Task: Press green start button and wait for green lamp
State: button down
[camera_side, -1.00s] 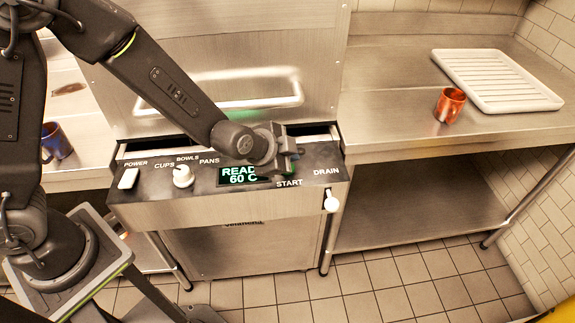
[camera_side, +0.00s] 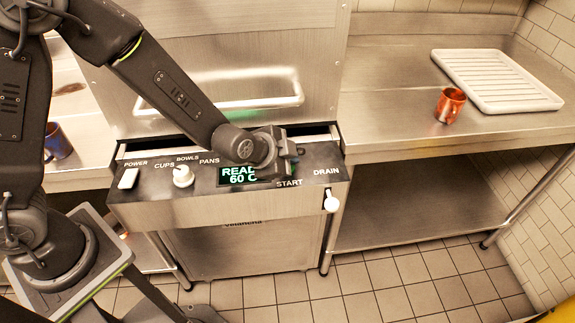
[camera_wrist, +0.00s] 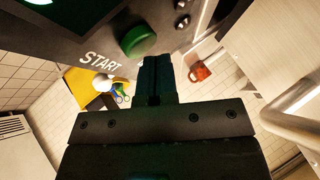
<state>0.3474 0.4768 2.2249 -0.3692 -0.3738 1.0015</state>
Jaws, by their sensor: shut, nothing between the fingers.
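The green start button (camera_wrist: 139,40) is a round green cap on the dark panel, above and left of my fingertips in the wrist view. In the side view my gripper hides it. My gripper (camera_wrist: 157,62) is shut and empty, its fingertips close beside the button; whether they touch it I cannot tell. In the side view my gripper (camera_side: 289,152) is over the panel, just above the START label. The display (camera_side: 240,175) shows green text, partly covered, reading "READ" and "60 C". Two small dark round fittings (camera_wrist: 182,21) sit beside the button; I see no lit green lamp.
The panel (camera_side: 135,197) also carries a white power switch (camera_side: 128,178), a selector knob (camera_side: 183,176) and a white drain knob (camera_side: 332,201). The machine's hood with its bar handle (camera_side: 225,105) stands behind. A copper mug (camera_side: 450,105) and white rack (camera_side: 495,80) are on the right counter.

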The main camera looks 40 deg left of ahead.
jog(key=shift+f, duration=0.5)
dwell(0.7)
jog(key=shift+r, duration=0.95)
jog(key=shift+r, duration=0.1)
jog(key=shift+r, duration=2.4)
jog(key=shift+r, duration=0.1)
jog(key=s+a+r+n+g, duration=0.2)
jog(key=s+a+r+n, duration=0.5)
jog(key=s+r, duration=0.6)
jog(key=s+a+n+g+y, duration=0.1)
jog(key=s+a+n, duration=0.2)
jog(key=s+a, duration=0.3)
jog(key=s, duration=0.4)
jog(key=shift+a+n, duration=0.2)
jog(key=shift+n, duration=0.2)
